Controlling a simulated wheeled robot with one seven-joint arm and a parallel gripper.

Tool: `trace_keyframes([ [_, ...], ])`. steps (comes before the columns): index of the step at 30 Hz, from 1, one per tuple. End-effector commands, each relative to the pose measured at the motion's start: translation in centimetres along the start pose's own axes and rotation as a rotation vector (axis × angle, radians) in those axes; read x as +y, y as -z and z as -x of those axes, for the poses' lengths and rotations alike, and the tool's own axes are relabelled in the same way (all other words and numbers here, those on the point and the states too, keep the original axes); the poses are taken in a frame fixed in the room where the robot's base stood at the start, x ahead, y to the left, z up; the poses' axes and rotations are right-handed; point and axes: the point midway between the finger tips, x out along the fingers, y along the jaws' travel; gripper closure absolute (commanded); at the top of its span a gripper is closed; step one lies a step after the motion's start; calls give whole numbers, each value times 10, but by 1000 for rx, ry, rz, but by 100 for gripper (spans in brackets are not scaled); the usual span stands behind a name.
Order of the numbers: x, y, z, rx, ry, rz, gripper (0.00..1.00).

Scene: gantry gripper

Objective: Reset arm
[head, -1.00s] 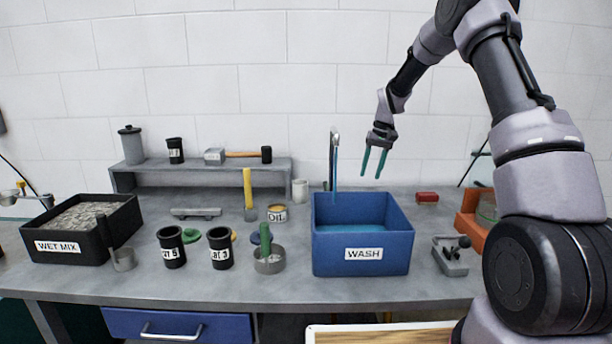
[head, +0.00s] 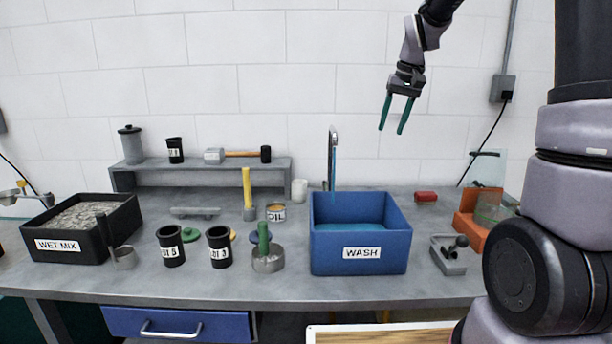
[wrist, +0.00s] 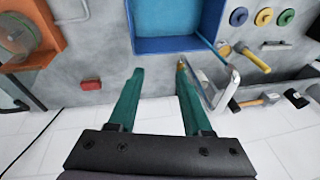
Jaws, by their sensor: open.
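My gripper (head: 396,115) hangs in the air above the back right of the bench, against the white tiled wall, higher than the blue wash bin (head: 360,240). Its two green fingers are apart with nothing between them. The wrist view also shows my gripper (wrist: 157,85) open and empty, with the blue bin (wrist: 175,45) beyond the fingertips. My arm comes in from the right side of the head view.
The bench (head: 200,285) carries a wet mix tray (head: 85,255), two black cups (head: 172,247), a faucet (head: 333,160), a red block (head: 426,197) and an orange stand (head: 470,225). A shelf (head: 200,166) stands at the back left. The air around my gripper is clear.

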Motion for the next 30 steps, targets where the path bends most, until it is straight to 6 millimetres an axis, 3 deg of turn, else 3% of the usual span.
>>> trace_keyframes([
  [1,0,-17,22,33,1,-12,50],
  [3,3,-39,44,71,5,-33,50],
  [9,10,-107,93,179,28,-96,50],
  [13,17,-153,112,247,53,-138,50],
  [18,26,-203,122,320,89,-185,50],
  [24,31,-231,122,360,114,-213,50],
  [30,32,-235,121,364,118,-218,50],
])
